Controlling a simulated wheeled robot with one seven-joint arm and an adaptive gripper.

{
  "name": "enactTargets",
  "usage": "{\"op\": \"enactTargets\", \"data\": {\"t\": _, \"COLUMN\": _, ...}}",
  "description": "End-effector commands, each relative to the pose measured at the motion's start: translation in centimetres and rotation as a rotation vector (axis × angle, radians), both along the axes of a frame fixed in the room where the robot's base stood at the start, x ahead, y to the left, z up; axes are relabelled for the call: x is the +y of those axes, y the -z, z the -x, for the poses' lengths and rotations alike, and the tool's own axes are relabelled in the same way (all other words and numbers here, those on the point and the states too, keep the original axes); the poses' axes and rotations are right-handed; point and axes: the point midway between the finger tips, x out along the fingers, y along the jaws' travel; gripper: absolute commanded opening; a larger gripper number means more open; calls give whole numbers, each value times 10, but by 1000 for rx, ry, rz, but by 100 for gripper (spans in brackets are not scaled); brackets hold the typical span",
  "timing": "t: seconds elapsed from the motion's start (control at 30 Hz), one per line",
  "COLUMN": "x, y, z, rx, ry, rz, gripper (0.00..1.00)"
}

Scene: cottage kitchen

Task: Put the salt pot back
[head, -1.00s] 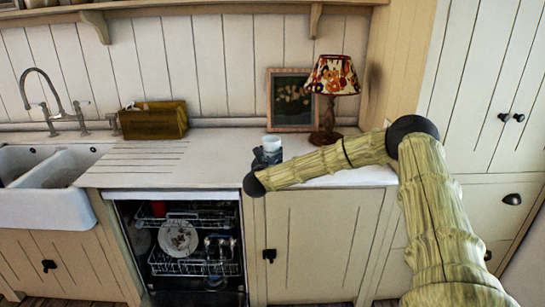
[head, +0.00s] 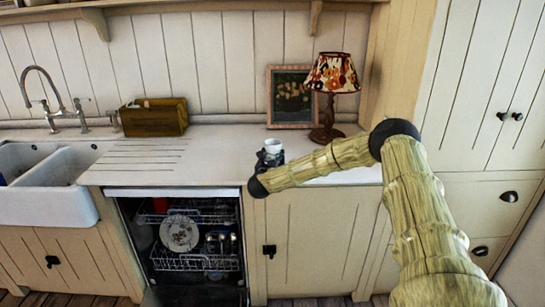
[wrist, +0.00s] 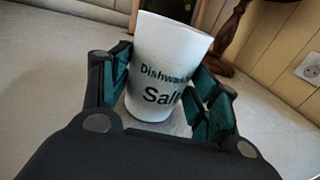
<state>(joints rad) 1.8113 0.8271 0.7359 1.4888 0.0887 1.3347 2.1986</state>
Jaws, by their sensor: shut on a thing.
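The salt pot is a white, slightly flared cup lettered "Dishwasher Salt", seen large in the wrist view (wrist: 165,72). In the head view its pale top (head: 273,145) shows above my dark gripper (head: 268,158), over the counter in front of the lamp. In the wrist view my gripper (wrist: 165,95) has its two teal-padded fingers on either side of the pot, shut on it. The pot leans a little in the picture. Its base is low over the pale counter (wrist: 50,90); whether it touches cannot be told.
A lamp (head: 332,75) and a framed picture (head: 292,97) stand behind the pot. A wooden box (head: 154,117) is left, near the sink (head: 45,185). The open dishwasher (head: 195,245) holds dishes below. The counter between box and pot is clear.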

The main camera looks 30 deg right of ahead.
Motion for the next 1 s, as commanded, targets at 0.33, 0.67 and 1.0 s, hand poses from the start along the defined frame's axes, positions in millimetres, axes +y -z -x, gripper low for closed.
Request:
{"op": "enactTargets", "data": {"t": 0.33, "x": 0, "y": 2, "z": 0, "rx": 0, "ry": 0, "rz": 0, "gripper": 82}}
{"op": "enactTargets", "data": {"t": 0.67, "x": 0, "y": 1, "z": 0, "rx": 0, "ry": 0, "rz": 0, "gripper": 82}}
{"op": "enactTargets", "data": {"t": 1.0, "x": 20, "y": 2, "z": 20, "rx": 1, "ry": -2, "rz": -2, "gripper": 82}}
